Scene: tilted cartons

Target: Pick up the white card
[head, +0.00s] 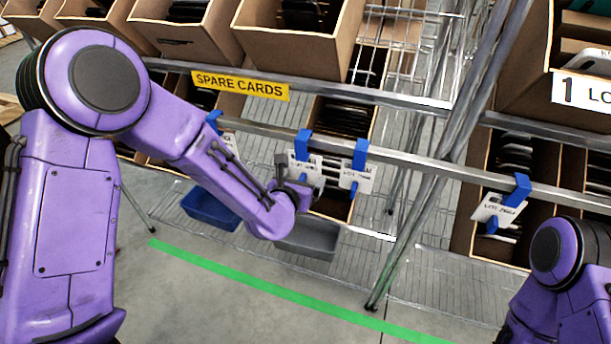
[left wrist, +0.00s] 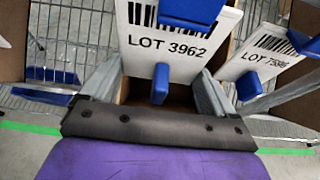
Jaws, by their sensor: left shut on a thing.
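A white card (left wrist: 166,50) marked "LOT 3962" with a barcode fills the middle of the left wrist view, between my left gripper's fingers. In the head view the card (head: 305,166) hangs below a blue clip (head: 303,143) on the metal rail. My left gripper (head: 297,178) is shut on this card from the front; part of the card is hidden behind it. A second white card (head: 356,176) hangs on its own blue clip just to the right. My right gripper is out of view; only part of that arm shows at the lower right.
A yellow "SPARE CARDS" label (head: 240,85) is on the shelf edge above the rail (head: 420,165). Another white card (head: 498,209) hangs farther right. Tilted cartons (head: 290,45) stand above and behind. A blue bin (head: 210,208) and a grey bin (head: 308,240) sit on the lower wire shelf.

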